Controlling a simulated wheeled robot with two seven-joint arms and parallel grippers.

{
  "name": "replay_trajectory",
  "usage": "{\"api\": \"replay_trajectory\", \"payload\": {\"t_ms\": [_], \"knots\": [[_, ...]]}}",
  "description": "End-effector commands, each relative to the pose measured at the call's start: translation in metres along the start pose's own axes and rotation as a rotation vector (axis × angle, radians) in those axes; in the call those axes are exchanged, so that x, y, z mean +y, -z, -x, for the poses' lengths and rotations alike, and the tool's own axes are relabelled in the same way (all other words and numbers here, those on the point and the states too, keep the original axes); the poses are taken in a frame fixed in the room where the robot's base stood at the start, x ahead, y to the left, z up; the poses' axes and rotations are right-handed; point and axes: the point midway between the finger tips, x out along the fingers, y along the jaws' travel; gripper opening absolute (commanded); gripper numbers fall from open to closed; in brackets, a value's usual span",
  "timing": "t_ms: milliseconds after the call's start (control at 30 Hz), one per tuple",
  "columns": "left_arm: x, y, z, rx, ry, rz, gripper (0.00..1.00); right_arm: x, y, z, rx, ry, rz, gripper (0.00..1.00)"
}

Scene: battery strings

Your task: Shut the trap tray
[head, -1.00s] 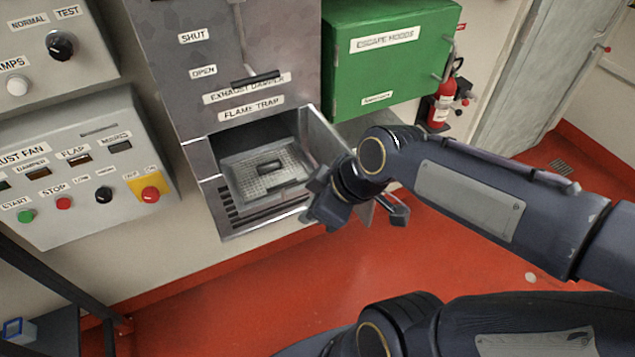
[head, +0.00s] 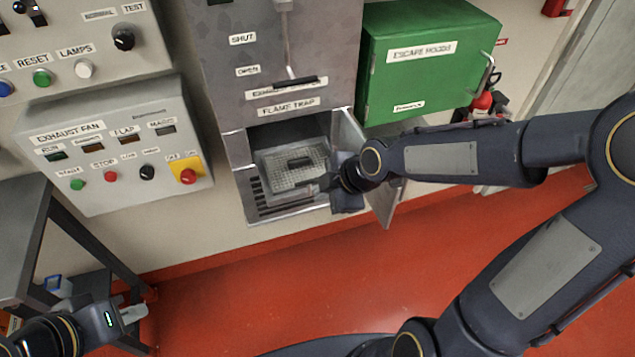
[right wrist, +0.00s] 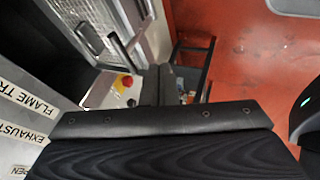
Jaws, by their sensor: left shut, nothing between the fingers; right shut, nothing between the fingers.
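The trap tray (head: 272,172), a pale mesh tray with a dark handle (head: 300,162), sits in the open compartment under the FLAME TRAP label. Its mesh also shows at the top of the right wrist view (right wrist: 88,22). The compartment's door (head: 378,200) stands open to the right. My right gripper (head: 318,187) is shut and empty at the tray's front right, beside the open door; I cannot tell whether it touches the tray. My left gripper (head: 132,313) is shut and empty at the lower left, well away from the tray.
A green ESCAPE HOODS box (head: 425,60) hangs right of the trap cabinet. The exhaust fan panel (head: 118,148) is to its left. A dark metal table (head: 30,225) stands at the left. Red floor (head: 270,290) lies open in front.

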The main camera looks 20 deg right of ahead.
Motion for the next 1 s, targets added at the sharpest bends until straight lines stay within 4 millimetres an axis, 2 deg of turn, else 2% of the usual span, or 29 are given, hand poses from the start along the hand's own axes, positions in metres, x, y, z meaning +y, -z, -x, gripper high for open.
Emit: {"api": "replay_trajectory", "payload": {"t_ms": [33, 100, 300, 767, 867, 1000], "knots": [[-0.001, -0.001, -0.001, 0.0, 0.0, 0.0, 0.0, 0.0, 0.002, -0.01, 0.003, 0.005, 0.004, 0.0], [0.002, 0.002, 0.004, 0.0, 0.0, 0.0, 0.0, 0.013, 0.001, -0.013, 0.002, 0.001, 0.001, 0.0], [0.003, 0.004, 0.007, 0.0, 0.0, 0.0, 0.0, 0.029, -0.002, -0.025, 0.0, 0.0, 0.0, 0.0], [0.003, 0.003, 0.007, 0.0, 0.0, 0.0, 0.0, 0.034, -0.003, -0.029, -0.001, -0.001, 0.0, 0.0], [0.002, 0.002, 0.004, 0.0, 0.0, 0.0, 0.0, 0.046, -0.003, -0.036, 0.001, -0.001, 0.0, 0.0], [-0.001, -0.002, -0.003, 0.0, 0.0, 0.0, 0.0, 0.075, -0.004, -0.051, 0.002, -0.003, 0.0, 0.0]]}}
